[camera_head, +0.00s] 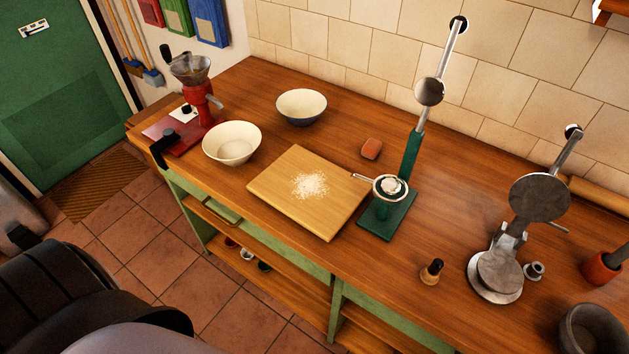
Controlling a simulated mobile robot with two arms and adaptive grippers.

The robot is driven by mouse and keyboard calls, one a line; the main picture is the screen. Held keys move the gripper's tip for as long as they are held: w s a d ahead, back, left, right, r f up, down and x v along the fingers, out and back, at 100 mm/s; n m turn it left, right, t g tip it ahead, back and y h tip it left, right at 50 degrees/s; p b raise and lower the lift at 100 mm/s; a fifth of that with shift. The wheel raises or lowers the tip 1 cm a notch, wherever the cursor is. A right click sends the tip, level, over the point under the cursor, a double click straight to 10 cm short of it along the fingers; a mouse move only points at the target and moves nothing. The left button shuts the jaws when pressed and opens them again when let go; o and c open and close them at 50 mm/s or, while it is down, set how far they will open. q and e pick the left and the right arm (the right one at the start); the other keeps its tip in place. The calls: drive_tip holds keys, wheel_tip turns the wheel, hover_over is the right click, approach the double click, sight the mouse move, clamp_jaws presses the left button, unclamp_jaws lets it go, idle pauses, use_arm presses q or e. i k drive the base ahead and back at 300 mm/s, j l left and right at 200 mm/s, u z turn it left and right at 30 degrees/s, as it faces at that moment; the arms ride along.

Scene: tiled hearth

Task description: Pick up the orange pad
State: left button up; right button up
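The orange pad (371,148) is a small, rounded block. It lies flat on the wooden counter (300,252), behind the cutting board and to the left of the green press's upright. Its top and front are in plain sight and nothing touches it from above. Neither of my grippers shows in this view, so I cannot see whether they are open or shut.
The green press (410,155) stands close right of the pad. A floured cutting board (285,205) lies in front. A blue-sided bowl (301,106), a cream bowl (232,143) and a red grinder (203,100) stand left. A metal press (500,265) stands right.

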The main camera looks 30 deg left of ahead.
sight(372, 148)
drive_tip(key=j+z, duration=0.7)
drive_tip(key=k+j, duration=0.05)
drive_tip(key=j, duration=0.05)
